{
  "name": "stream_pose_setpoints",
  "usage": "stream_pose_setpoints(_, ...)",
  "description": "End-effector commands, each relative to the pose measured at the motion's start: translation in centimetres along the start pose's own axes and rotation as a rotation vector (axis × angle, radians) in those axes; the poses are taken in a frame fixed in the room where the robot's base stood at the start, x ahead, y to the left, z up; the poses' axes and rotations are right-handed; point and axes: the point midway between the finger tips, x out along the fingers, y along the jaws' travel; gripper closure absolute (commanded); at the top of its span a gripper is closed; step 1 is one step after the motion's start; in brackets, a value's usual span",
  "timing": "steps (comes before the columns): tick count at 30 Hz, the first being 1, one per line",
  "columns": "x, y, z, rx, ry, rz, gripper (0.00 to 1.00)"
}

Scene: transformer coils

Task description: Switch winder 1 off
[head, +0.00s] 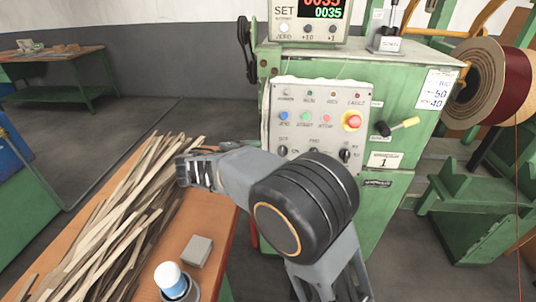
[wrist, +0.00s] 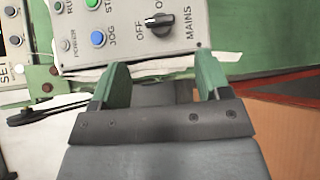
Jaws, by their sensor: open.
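Winder 1 is a green cabinet (head: 415,90) with a plate reading 1 (head: 385,161). Its grey control panel (head: 318,98) has lamps, coloured buttons, a red mushroom button (head: 352,121) and a bottom row of black rotary knobs. The black mains knob (wrist: 158,21) shows in the wrist view between OFF and a partly cropped second label; I cannot tell firmly which label it points at. In the head view it is the left knob (head: 283,150). My gripper (head: 183,170) is open and empty, left of the panel over the wood strips; it also shows in the wrist view (wrist: 161,78).
An orange-brown bench (head: 215,240) at lower left bears wood strips (head: 110,215), a grey block (head: 197,251) and a white-and-blue bottle (head: 171,280). A counter display (head: 310,20) stands on top.

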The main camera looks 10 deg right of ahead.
Motion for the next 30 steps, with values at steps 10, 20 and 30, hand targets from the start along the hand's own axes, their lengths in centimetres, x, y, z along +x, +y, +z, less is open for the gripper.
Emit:
stream_pose_setpoints(10, -4.7, 0.0, 0.0, -0.001, 0.002, 0.001, 0.3)
stream_pose_setpoints(20, -5.3, 0.0, 0.0, -0.001, -0.001, 0.0, 0.3)
stream_pose_setpoints(30, -5.2, -0.1, -0.3, -0.016, 0.016, -0.006, 0.3)
